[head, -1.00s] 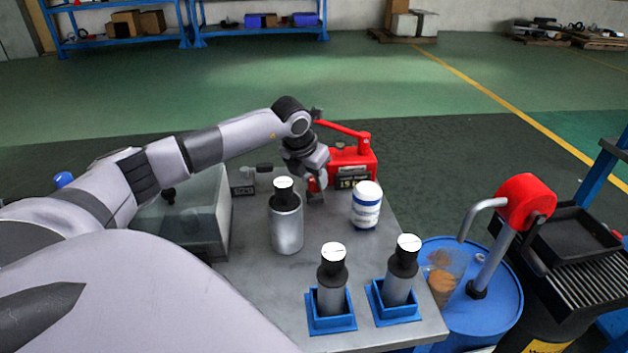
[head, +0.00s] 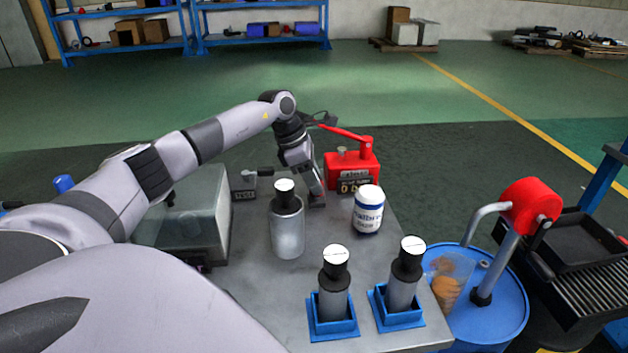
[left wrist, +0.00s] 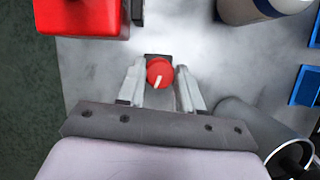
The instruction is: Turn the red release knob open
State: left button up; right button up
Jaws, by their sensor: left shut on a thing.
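The red release knob (left wrist: 159,72) shows in the left wrist view as a round red cap with a white mark pointing down and slightly left. It sits on a small dark base on the grey table. My left gripper (left wrist: 160,80) has one finger on each side of the knob and is shut on it. In the head view my left gripper (head: 316,198) reaches down to the table in front of the red pump unit (head: 351,171), and hides the knob. The unit has a lever on top and a small dark display. My right gripper is not in view.
A metal bottle (head: 288,232) and a white-and-blue jar (head: 367,212) stand close to my gripper. Two dark-topped cylinders stand in blue holders (head: 334,327) at the front.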

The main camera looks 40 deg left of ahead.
pick_arm(q)
jog(key=shift+w+a+m+g+h+b, duration=0.1)
jog(key=shift+m+g+h+b, duration=0.2)
jog(key=shift+m, duration=0.75)
jog(key=shift+w+m+g+h+b, duration=0.1)
jog(key=shift+m+g+h+b, duration=0.15)
jog(key=shift+m, duration=0.8)
jog(key=shift+s, duration=0.1)
jog(key=o, duration=1)
jog(key=shift+o, duration=0.2)
